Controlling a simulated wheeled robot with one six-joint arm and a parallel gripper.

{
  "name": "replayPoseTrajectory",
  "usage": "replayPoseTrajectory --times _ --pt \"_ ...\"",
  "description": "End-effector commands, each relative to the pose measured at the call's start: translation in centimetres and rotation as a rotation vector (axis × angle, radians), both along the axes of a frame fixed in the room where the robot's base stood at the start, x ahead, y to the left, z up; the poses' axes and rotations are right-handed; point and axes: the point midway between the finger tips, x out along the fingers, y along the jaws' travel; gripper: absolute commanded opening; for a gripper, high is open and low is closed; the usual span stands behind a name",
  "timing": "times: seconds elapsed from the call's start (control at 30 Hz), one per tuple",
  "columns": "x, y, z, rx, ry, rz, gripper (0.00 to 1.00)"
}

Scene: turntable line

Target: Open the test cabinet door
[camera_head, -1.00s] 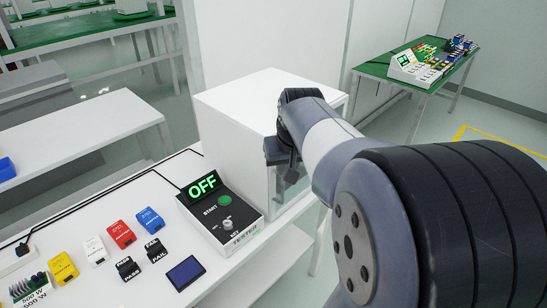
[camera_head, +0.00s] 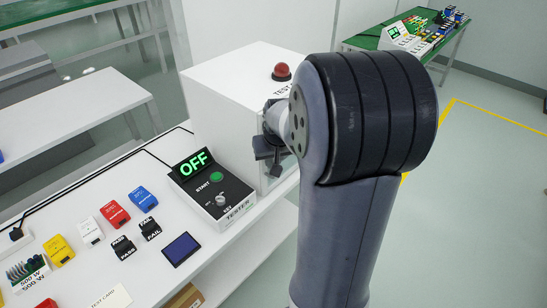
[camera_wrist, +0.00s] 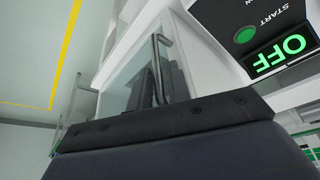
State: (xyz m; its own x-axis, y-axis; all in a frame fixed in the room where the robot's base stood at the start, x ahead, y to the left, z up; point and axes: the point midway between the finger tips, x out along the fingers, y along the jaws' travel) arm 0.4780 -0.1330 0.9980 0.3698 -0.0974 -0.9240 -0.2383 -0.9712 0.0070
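The test cabinet (camera_head: 222,92) is a white box at the back end of the white bench, with a red dome lamp (camera_head: 282,71) on top. Its glass door (camera_wrist: 125,85) shows in the wrist view, with a dark upright bar handle (camera_wrist: 157,70). My gripper (camera_head: 268,158) is at the cabinet's front side in the head view, partly covered by my arm. In the wrist view a dark part of my gripper fills the bottom and hides the handle's lower end. I cannot see the fingertips clearly, nor whether they touch the handle. The door looks closed.
The tester (camera_head: 212,190) shows a green OFF and stands just left of the cabinet front. Coloured blocks, such as a red one (camera_head: 115,213), and a dark blue panel (camera_head: 181,249) lie on the bench. Open floor (camera_head: 470,200) lies to the right.

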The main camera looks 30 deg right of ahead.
Motion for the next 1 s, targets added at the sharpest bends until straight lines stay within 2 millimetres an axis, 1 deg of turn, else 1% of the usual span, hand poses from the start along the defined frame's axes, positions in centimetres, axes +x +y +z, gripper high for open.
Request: replayPoseTrajectory --times 0.13,0.3,0.37,0.8,1.0 --pt "-0.01 0.00 0.02 0.000 0.000 0.000 0.17" --pt "0.00 0.00 0.03 0.000 0.000 0.000 0.03" --pt "-0.01 0.00 0.04 0.000 0.000 0.000 0.00" --pt "-0.01 -0.03 0.08 0.000 -0.002 -0.001 0.00" --pt "-0.50 -0.26 0.06 0.000 -0.002 0.000 0.00"
